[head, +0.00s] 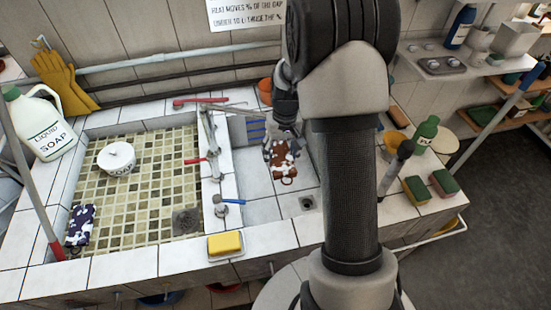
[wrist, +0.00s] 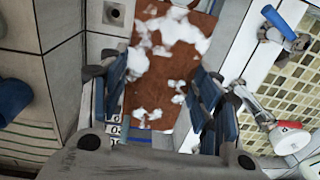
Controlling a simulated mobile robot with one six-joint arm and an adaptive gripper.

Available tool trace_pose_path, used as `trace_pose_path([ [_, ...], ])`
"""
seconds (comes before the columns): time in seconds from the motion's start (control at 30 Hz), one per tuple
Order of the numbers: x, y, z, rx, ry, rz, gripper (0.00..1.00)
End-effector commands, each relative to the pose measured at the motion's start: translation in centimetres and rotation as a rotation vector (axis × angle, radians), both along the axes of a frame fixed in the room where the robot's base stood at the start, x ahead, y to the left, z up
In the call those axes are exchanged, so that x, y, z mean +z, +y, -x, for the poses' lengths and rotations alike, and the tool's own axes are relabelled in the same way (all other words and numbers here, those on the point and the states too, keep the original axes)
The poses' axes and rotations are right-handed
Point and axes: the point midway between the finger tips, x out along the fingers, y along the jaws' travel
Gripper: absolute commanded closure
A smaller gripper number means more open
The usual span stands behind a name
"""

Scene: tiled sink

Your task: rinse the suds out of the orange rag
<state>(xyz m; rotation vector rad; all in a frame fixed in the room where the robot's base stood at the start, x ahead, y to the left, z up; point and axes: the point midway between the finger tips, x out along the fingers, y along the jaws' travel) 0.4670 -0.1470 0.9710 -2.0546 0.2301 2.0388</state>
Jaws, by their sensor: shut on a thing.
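The orange rag (head: 284,160) looks brownish orange and carries white patches of suds. It hangs from my gripper (head: 281,143) in the right, plain-tiled basin (head: 256,182). In the wrist view the rag (wrist: 165,72) spans the gap between the fingers of my gripper (wrist: 160,95), with thick white suds at its top and smaller flecks below. My gripper is shut on it. A metal tap (head: 211,135) stands on the divider to the left of the rag. A blue-handled tap (head: 229,203) stands nearer on the same divider. I see no running water.
A yellow block (head: 225,243) lies on the front rim. A soap jug (head: 38,125) stands at left; a green bottle (head: 425,131) and sponges (head: 417,190) stand at right.

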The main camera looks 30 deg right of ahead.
Motion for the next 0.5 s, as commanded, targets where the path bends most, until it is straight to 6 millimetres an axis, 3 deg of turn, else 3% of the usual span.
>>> trace_pose_path([
  [0.5, -0.8, -3.6, -2.2, 0.000, -0.001, 0.000, 0.66],
])
